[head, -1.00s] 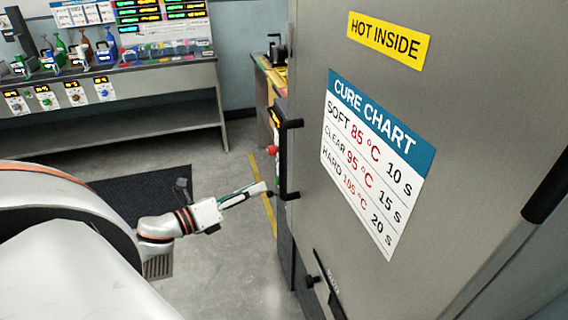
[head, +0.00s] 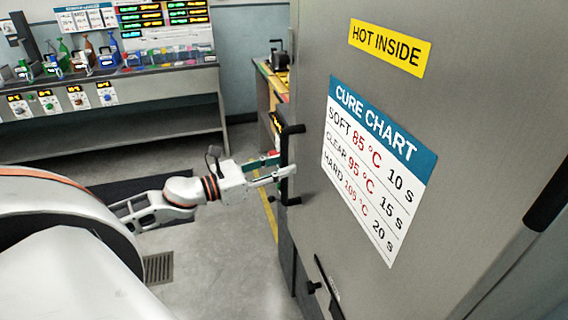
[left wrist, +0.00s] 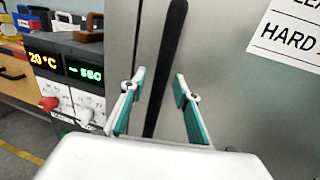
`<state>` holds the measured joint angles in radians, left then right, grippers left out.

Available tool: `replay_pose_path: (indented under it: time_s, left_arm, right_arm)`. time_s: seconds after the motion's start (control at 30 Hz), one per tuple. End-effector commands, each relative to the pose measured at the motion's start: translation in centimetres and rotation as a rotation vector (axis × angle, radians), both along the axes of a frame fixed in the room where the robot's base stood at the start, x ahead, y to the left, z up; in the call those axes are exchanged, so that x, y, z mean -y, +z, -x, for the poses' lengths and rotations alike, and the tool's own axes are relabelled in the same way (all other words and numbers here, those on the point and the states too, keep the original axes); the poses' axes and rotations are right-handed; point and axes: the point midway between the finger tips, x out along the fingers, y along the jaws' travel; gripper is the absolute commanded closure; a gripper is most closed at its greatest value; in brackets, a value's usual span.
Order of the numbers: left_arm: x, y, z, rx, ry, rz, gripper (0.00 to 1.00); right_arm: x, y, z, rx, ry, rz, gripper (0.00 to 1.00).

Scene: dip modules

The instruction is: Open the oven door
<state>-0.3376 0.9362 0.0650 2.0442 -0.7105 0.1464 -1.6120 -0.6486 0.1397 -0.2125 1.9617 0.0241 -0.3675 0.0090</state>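The oven door (head: 305,215) is the large grey panel on the right of the head view and appears shut. It carries a yellow HOT INSIDE label (head: 389,47) and a cure chart (head: 375,165). Its black vertical bar handle (head: 284,150) is at the door's left edge. My left gripper (head: 283,167) is open at the handle's lower half. In the left wrist view the handle (left wrist: 165,70) runs between the two spread teal-padded fingers (left wrist: 158,95), with gaps on both sides. My right gripper is not in view.
A control panel with a 20 °C display (left wrist: 65,65) and a red knob (left wrist: 48,103) sits just left of the handle. A small black lever (head: 325,285) is low on the oven front. A bench (head: 110,95) stands at the back left. Open floor lies between.

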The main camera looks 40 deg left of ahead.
Motion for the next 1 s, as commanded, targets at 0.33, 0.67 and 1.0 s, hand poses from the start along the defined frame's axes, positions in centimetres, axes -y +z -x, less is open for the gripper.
replay_pose_path:
  time_s: [0.33,0.67,1.0]
  left_arm:
    - [0.53,0.01,-1.10,-0.001,0.001,0.000,0.69]
    - [0.54,-0.01,-1.07,-0.001,0.000,0.000,1.00]
    - [0.76,-0.02,-1.06,-0.001,-0.008,0.000,1.00]
  right_arm:
    - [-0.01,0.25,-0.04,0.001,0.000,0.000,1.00]
    - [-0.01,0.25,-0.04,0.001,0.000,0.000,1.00]
    - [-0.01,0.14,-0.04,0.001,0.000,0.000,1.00]
